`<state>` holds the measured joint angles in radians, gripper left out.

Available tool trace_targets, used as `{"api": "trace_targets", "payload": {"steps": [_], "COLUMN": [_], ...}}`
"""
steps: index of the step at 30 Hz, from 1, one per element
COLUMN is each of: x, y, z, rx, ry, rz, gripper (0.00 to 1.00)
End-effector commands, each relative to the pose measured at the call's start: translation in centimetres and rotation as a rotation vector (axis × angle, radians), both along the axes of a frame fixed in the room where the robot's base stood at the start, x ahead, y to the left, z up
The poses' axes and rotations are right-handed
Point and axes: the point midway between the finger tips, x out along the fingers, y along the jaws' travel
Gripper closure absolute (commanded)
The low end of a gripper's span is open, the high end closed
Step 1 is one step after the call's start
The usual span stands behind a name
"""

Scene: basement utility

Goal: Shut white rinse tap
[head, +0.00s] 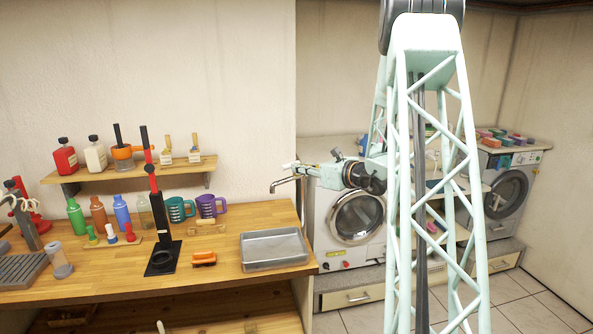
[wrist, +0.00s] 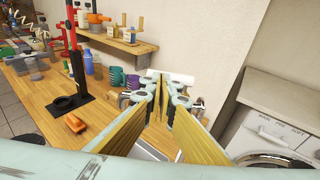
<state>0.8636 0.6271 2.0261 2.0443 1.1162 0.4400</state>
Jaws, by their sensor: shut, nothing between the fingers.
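A white bar (wrist: 172,76), which looks like the handle of the white rinse tap, lies just beyond my fingertips in the wrist view.
A grey tray (head: 274,249) sits on the wooden bench below the spout. Purple (head: 211,205) and teal (head: 180,209) mugs stand to its left. A black-and-red stand (head: 158,215) rises farther left. A washing machine (head: 357,218) stands right of the bench.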

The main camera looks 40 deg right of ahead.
Motion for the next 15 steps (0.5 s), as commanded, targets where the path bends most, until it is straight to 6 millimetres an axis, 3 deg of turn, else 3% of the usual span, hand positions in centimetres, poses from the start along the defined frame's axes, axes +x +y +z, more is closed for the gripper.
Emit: {"api": "trace_targets", "payload": {"steps": [15], "x": [-6.8], "y": [0.1], "z": [1.4], "rx": [-0.001], "ry": [0.0], "rz": [0.001], "gripper": [1.0]}}
